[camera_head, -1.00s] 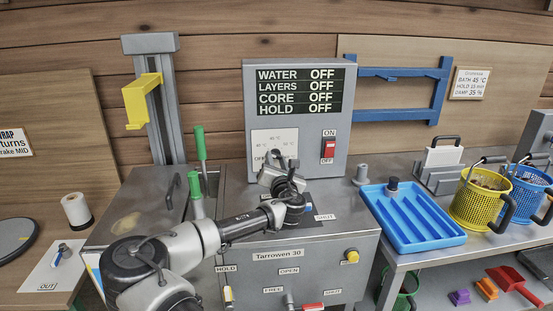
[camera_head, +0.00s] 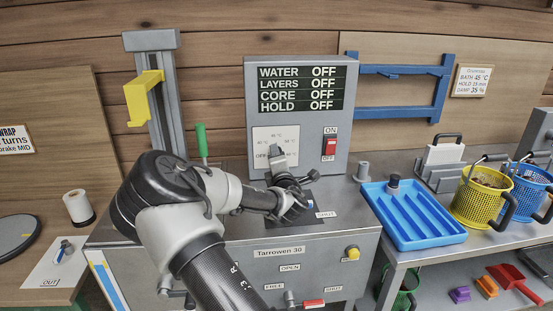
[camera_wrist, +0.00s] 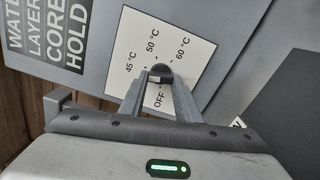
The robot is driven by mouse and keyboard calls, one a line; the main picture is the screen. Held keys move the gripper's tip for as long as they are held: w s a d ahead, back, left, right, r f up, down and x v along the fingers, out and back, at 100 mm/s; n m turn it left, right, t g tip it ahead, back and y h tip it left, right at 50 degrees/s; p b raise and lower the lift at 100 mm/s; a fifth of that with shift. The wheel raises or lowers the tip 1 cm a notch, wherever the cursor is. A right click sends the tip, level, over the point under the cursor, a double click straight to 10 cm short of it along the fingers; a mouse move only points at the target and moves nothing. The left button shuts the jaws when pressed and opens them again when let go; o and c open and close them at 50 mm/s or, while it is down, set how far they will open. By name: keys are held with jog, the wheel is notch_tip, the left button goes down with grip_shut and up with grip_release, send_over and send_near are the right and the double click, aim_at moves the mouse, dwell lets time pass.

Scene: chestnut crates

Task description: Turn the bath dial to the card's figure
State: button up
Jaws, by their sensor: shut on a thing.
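The bath dial (camera_wrist: 160,70) is a small dark knob on a white plate (camera_wrist: 188,48) marked 45 °C, 50 °C, 60 °C and OFF. My gripper (camera_wrist: 160,78) is shut on the dial, one finger on either side of it. In the head view the plate (camera_head: 262,138) shows on the front of the grey panel, and my gripper (camera_head: 277,158) is at its lower part. The fingers hide much of the knob, so I cannot tell which mark it points to. The wall card (camera_head: 470,81) reads bath 45 °C.
The panel display (camera_head: 301,89) reads OFF for water, layers, core and hold. A red switch (camera_head: 330,146) is right of the plate. A blue tray (camera_head: 412,240) and yellow basket (camera_head: 465,215) stand on the right bench. A green-handled lever (camera_head: 201,140) is at left.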

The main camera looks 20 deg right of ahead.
jog(key=shift+m, duration=1.2)
jog(key=o, duration=1)
jog(key=shift+o, duration=0.2)
jog(key=shift+r, duration=0.15)
